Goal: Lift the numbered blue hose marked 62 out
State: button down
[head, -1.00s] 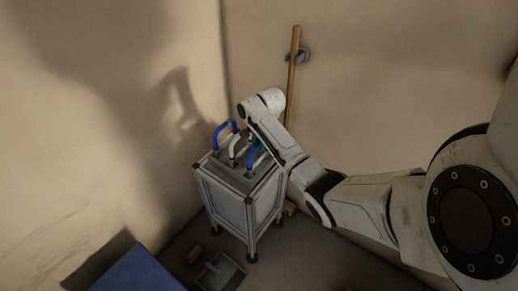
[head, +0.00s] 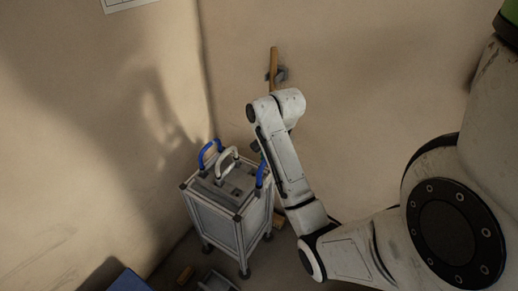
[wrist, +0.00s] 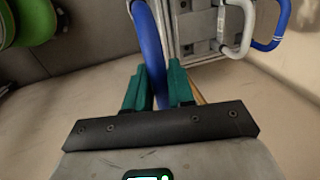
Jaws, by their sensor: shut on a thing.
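A blue hose (wrist: 148,45) runs between the green fingers of my gripper (wrist: 156,88) in the wrist view; they are shut on it. In the head view, part of a blue hose (head: 260,176) shows beside my arm at the right edge of the framed cart (head: 217,222). Another blue hose (head: 207,150) and a white hose (head: 222,166) stand looped on the cart top. They also show at the upper right in the wrist view. No number is legible, and the held hose's lower end is not clear.
A wooden stick (head: 274,66) stands against the wall behind my arm. A blue-topped object (head: 128,280) and a small tray (head: 215,282) are low by the cart. Walls close in behind it.

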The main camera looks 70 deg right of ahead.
notch_tip(320, 180, up, 7)
jog(key=s+p, duration=0.1)
jog(key=p, duration=0.5)
jog(key=shift+s+a+f, duration=0.2)
jog(key=shift+a, duration=0.15)
dwell(0.4)
